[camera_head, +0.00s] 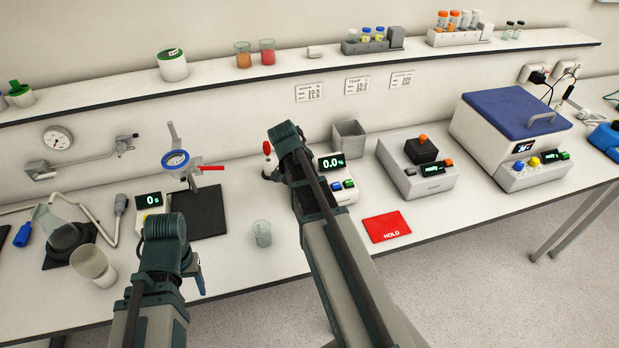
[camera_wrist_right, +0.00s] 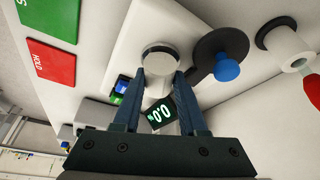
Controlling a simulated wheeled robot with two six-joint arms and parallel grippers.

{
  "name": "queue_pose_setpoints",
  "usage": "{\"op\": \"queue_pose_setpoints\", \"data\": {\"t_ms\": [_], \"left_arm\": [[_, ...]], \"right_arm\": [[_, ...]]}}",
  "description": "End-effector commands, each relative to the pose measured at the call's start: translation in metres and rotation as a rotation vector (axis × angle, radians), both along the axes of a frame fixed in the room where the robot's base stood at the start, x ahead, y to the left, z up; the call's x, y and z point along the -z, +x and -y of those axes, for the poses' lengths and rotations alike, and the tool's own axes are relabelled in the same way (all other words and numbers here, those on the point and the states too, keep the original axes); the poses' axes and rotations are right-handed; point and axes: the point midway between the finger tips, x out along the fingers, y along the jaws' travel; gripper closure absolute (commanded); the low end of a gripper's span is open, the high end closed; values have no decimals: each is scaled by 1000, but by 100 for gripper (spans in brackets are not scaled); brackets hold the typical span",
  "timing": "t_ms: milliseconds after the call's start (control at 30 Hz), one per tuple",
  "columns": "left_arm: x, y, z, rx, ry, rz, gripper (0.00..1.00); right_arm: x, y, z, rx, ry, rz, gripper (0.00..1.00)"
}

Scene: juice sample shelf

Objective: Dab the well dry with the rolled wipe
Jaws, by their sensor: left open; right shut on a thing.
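In the right wrist view the fingers of my right gripper (camera_wrist_right: 160,78) are shut on a short pale cylinder with a round grey-white end, which I take for the rolled wipe (camera_wrist_right: 160,62). It is over the white meter beside the black round lid (camera_wrist_right: 222,54) with a blue knob, which is swung aside. The well cannot be told apart from the wipe and seems hidden by it; contact is unclear. In the head view the meter (camera_head: 345,192) reads 0.0, and my right arm hides the wipe and right fingers. My left gripper (camera_head: 200,281) is open at the bench front.
A glass beaker (camera_head: 262,234) stands left of my right arm. A grey bin (camera_head: 348,138) stands behind the meter, and a red HOLD mat (camera_head: 387,227) lies to the right. A red-topped bottle (camera_head: 267,162) stands left of the meter. A black stand (camera_head: 197,213) is further left.

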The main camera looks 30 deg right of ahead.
Motion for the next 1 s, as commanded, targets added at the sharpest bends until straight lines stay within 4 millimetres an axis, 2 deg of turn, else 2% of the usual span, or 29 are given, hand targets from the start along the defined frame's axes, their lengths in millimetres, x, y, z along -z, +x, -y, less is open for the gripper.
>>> {"op": "queue_pose_setpoints", "data": {"t_ms": [100, 700, 1000], "left_arm": [[-16, 0, 0, 1, 0, 0, 38], [-73, 0, 0, -3, -1, 0, 38], [-73, 0, 0, -5, -1, 0, 38]], "right_arm": [[-16, 0, 0, 0, 0, 0, 100], [-73, 0, 0, 0, 0, 0, 100], [-73, 0, 0, 0, 0, 0, 100]]}}
